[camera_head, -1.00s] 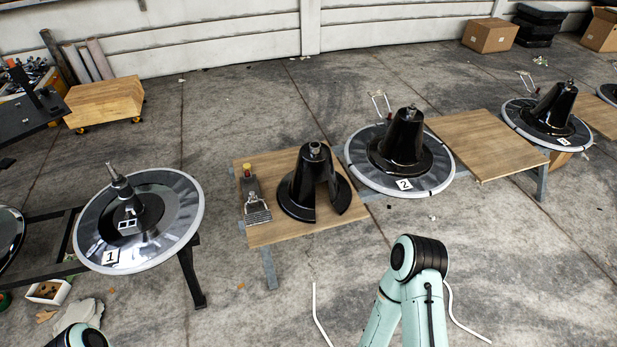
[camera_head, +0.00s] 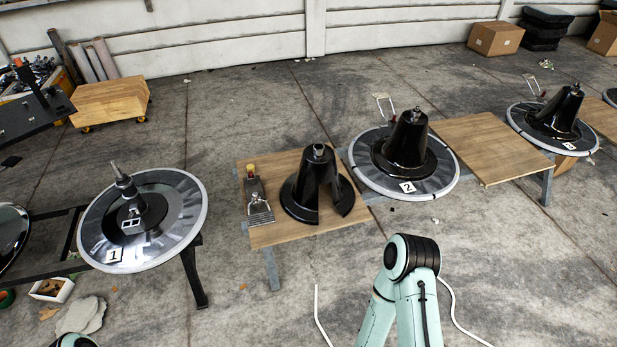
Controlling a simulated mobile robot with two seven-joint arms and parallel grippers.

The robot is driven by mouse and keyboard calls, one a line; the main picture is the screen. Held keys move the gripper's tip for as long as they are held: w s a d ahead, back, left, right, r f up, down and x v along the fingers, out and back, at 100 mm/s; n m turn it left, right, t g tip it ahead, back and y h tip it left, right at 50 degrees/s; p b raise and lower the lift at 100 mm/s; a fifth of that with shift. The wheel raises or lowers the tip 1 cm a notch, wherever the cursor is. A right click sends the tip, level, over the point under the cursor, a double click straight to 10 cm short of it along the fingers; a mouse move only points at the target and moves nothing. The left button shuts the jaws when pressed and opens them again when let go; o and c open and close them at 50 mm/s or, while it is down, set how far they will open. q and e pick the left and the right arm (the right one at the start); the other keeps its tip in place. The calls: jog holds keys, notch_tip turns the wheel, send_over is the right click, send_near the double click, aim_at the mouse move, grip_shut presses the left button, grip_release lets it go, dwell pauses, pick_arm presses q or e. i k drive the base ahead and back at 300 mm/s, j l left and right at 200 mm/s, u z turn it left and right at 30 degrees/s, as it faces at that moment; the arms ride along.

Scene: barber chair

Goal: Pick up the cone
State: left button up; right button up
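A glossy black cone (camera_head: 303,188) with an open slot in its front stands upright on a wooden board (camera_head: 262,235) in the middle. A second black cone (camera_head: 408,145) stands on the round grey disc (camera_head: 440,180) labelled 2. A third black cone (camera_head: 556,112) stands on the disc labelled 3 at the far right. The disc (camera_head: 95,235) labelled 1, at left, carries a dark stepped post (camera_head: 130,200) and no black cone. Neither of my grippers is in view. Only a bend of my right arm shows at the bottom, and a sliver of my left arm at bottom left.
A metal clamp-like tool (camera_head: 257,200) lies on the board left of the slotted cone. An empty wooden board (camera_head: 490,148) lies between discs 2 and 3. A wooden cart (camera_head: 110,100) and cardboard box (camera_head: 495,38) stand farther back. The concrete floor in front is mostly clear.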

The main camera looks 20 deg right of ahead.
aim_at(299, 193)
jog(key=l+u, duration=0.1)
jog(key=u, duration=0.35)
jog(key=l+u, duration=0.15)
jog(key=u, duration=0.3)
jog(key=l+u, duration=0.15)
jog(key=u, duration=0.3)
jog(key=l+u, duration=0.4)
jog(key=k+l+u, duration=0.2)
jog(key=l+u, duration=0.15)
jog(key=l, duration=0.15)
jog(key=k+l+u, duration=0.25)
jog(key=l, duration=0.25)
jog(key=k+l+u, duration=0.2)
jog(key=l, duration=0.25)
jog(key=k+l+u, duration=0.2)
jog(key=k+l, duration=0.55)
